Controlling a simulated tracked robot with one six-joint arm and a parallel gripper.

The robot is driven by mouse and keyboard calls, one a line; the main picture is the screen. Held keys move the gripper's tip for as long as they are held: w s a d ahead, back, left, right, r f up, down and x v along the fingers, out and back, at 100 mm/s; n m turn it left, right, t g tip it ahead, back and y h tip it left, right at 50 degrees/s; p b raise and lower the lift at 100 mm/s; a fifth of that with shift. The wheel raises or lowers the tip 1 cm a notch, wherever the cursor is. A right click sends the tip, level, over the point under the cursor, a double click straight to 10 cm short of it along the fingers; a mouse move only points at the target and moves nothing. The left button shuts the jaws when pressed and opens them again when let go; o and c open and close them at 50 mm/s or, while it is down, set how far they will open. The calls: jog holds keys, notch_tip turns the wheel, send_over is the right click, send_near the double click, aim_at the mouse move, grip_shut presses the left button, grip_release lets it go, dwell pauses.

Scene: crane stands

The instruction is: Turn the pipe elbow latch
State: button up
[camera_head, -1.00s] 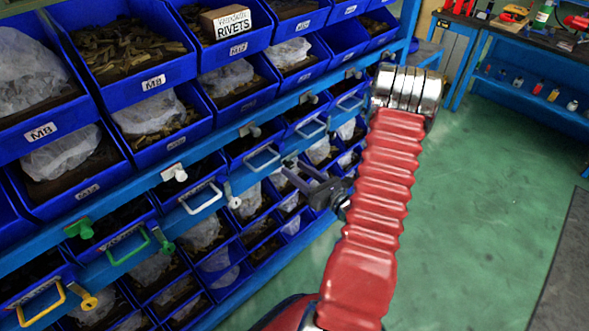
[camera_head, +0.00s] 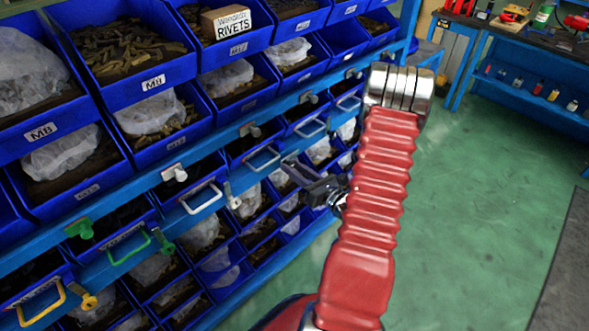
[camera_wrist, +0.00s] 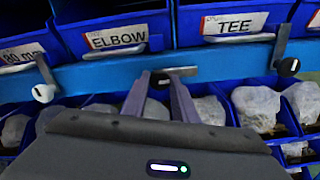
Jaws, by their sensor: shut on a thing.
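The bin labelled ELBOW (camera_wrist: 118,38) is at the upper left of centre in the wrist view, above a blue rail. Below its right side, a latch with a pale metal plate (camera_wrist: 178,71) is fixed on the rail. My gripper (camera_wrist: 158,82) has its two fingers on either side of this latch's dark knob, shut on it. The knob is mostly hidden between the fingers. In the head view my gripper (camera_head: 293,173) reaches the rack's lower rail, and the latch there is too small and covered to make out.
Another white-knobbed latch (camera_wrist: 43,92) is to the left. Green floor (camera_head: 480,220) is clear on the right.

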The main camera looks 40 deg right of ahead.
jog(key=shift+c, duration=0.8)
jog(key=shift+n, duration=1.4)
jog(key=shift+a+f+n, duration=0.1)
jog(key=shift+f+n, duration=0.05)
jog(key=shift+n, duration=6.95)
jog(key=o, duration=1)
